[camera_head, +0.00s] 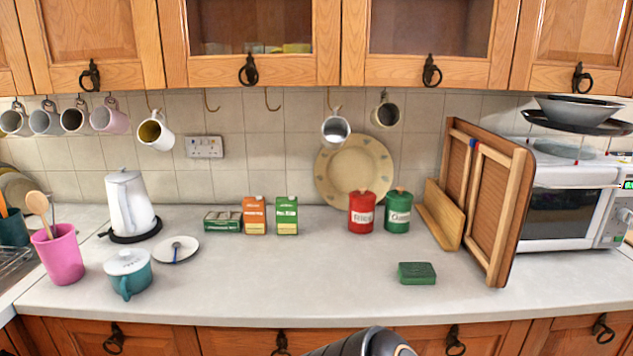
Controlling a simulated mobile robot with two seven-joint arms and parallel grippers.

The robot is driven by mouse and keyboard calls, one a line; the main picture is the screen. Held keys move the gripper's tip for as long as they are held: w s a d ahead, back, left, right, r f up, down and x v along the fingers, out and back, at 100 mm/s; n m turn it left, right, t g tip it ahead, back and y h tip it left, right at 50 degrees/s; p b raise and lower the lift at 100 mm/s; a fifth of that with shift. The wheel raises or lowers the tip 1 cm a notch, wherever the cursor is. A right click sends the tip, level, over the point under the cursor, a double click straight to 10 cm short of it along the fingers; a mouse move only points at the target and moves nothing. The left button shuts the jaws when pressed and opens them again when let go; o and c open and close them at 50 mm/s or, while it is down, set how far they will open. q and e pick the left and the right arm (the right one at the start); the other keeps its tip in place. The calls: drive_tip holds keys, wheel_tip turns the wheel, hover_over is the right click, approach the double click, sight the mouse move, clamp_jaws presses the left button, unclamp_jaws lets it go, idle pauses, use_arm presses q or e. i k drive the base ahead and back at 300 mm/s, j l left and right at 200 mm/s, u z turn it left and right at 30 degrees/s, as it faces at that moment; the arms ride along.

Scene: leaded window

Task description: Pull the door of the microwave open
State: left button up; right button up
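The white microwave (600,190) stands at the right end of the worktop. Its door has a dark window (560,215) and looks shut. The control panel with a green display and a knob (620,215) is on its right side, partly cut by the picture's edge. A folded wooden frame (500,205) stands on its left and hides the microwave's left edge. Neither of my grippers is in view. Only a dark grey rounded part of mine shows at the bottom middle, well apart from the microwave.
A black dish and a grey bowl (578,110) are above the microwave. A wooden board (440,212) leans left of the frame. A green box (417,273), red canister (361,212) and green canister (398,212) stand nearby. The front middle of the worktop (270,285) is clear.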

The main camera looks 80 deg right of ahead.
sight(567, 215)
drive_tip(key=z, duration=3.9)
drive_tip(key=i+l+u, duration=0.35)
